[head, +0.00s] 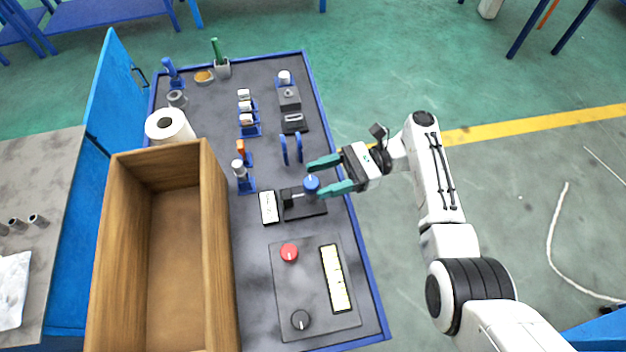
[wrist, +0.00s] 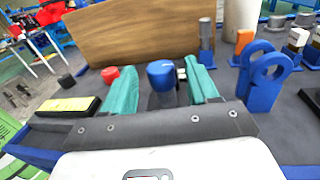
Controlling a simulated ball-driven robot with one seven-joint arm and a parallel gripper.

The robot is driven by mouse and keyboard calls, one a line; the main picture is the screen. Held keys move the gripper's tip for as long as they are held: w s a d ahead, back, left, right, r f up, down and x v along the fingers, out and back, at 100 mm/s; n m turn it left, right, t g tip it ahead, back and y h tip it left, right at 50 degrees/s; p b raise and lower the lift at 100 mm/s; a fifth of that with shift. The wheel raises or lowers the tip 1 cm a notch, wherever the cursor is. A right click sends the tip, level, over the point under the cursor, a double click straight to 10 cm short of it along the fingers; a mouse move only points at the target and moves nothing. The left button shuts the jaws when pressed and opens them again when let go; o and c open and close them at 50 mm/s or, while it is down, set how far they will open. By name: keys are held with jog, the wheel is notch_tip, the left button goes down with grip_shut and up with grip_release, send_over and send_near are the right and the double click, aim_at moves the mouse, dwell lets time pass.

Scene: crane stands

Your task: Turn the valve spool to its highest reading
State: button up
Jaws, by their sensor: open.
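The valve spool, a blue round knob (head: 311,184), stands on a dark block (head: 303,205) near the table's right edge. A white scale plate (head: 268,207) lies left of the block; its marks are too small to read. My gripper (head: 315,178) is open, with its green fingers reaching in from the right on either side of the knob. In the wrist view the blue knob (wrist: 161,75) shows between the two fingers, with visible gaps. I cannot tell whether either finger touches it.
Two blue rings (head: 291,150) stand upright just behind my gripper. A panel with a red knob (head: 289,253), a black knob (head: 300,320) and a yellow-white strip (head: 336,278) lies in front. A large wooden box (head: 215,240) fills the left side.

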jog(key=b+v, duration=0.2)
jog(key=v, duration=0.5)
jog(key=shift+w+d, duration=0.15)
jog(key=shift+d, duration=0.2)
jog(key=shift+d, duration=0.1)
